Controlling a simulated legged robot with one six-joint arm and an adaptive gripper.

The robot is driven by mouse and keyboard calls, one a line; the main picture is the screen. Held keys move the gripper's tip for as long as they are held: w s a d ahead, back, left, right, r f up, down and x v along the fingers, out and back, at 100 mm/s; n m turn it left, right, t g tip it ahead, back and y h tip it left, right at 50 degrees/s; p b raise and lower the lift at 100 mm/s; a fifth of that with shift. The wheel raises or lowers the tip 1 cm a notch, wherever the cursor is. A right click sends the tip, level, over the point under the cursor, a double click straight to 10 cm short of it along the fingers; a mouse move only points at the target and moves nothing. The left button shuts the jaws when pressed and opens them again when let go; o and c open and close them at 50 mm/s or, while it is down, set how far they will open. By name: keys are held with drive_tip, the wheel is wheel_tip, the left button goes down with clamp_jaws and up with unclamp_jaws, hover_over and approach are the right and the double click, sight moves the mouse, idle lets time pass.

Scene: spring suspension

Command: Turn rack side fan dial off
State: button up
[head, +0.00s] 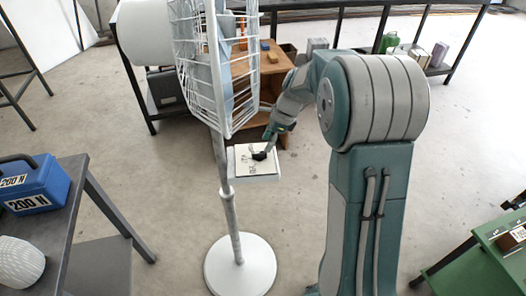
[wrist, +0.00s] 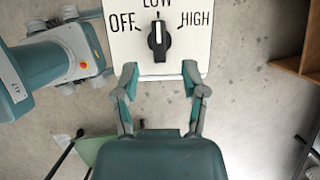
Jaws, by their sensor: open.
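The fan dial (wrist: 159,41) is a black knob on a white panel (wrist: 120,45) marked OFF on the left, LOW at the top and HIGH on the right. Its white pointer line points up at LOW. In the head view the panel (head: 243,168) is fixed to the pole of the white standing fan (head: 233,225), and my gripper (head: 267,148) is over it, hiding most of the dial. In the wrist view my gripper (wrist: 160,72) is open and empty, its two fingers apart just below the knob, not around it.
A dark table (head: 70,215) with a blue 200 N case (head: 38,185) stands at the left. A wooden cabinet (head: 250,75) and a long rack (head: 345,20) stand behind the fan. A green bench (head: 490,255) is at the lower right. The floor around the fan base is clear.

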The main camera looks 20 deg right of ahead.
sight(259, 155)
drive_tip(key=f, duration=0.4)
drive_tip(key=shift+a+f, duration=0.15)
drive_tip(key=shift+a, duration=0.15)
drive_tip(key=shift+w+a+f, duration=0.1)
drive_tip(key=shift+a, duration=0.05)
drive_tip(key=shift+a, duration=0.1)
clamp_jaws()
